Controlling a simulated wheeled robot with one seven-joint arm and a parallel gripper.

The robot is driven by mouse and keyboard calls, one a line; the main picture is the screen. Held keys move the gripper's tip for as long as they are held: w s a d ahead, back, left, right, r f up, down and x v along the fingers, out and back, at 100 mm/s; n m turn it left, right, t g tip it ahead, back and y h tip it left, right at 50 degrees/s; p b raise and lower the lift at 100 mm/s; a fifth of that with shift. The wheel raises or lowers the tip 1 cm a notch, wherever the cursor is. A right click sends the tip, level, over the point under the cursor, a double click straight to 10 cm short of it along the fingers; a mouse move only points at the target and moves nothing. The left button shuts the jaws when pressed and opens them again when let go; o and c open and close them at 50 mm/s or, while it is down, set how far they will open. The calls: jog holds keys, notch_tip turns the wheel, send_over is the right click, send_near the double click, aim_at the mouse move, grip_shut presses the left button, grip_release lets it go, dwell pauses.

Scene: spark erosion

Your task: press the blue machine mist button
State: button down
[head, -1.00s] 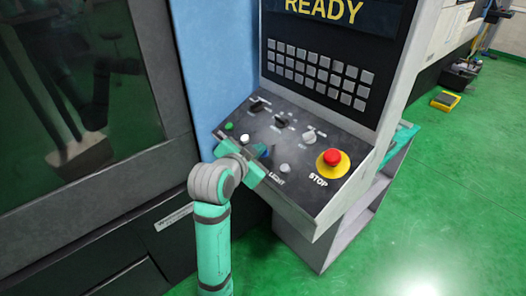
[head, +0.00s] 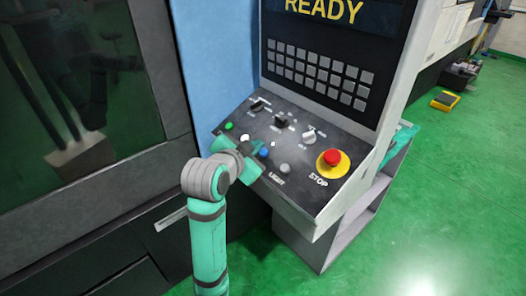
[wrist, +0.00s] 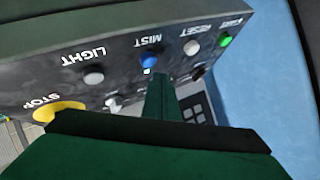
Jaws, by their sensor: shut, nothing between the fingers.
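The blue mist button (head: 263,153) stands on the sloped control panel, in plain view just right of my gripper (head: 246,149). In the wrist view the button (wrist: 149,61) sits beside its MIST label. A small bright white spot (wrist: 147,71) shows next to the button; it also shows in the head view (head: 273,143). My gripper's fingers (wrist: 158,80) are together and empty, with their tips close to the button in the picture. In the head view they look apart from it. The wrist view does not show the gap's depth.
The panel also carries a green start button (head: 229,126), a white reset button (head: 245,138), a grey light button (head: 285,168), dark and grey knobs, and a red stop button (head: 332,157) on yellow. The screen reads READY. A dark machine door (head: 150,150) stands left.

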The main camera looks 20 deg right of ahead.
jog(key=r, duration=0.1)
jog(key=a+r, duration=0.1)
jog(key=r, duration=0.1)
jog(key=a+r, duration=0.1)
jog(key=r, duration=0.1)
jog(key=shift+s+a, duration=0.1)
jog(key=shift+s, duration=0.3)
jog(key=shift+f, duration=0.1)
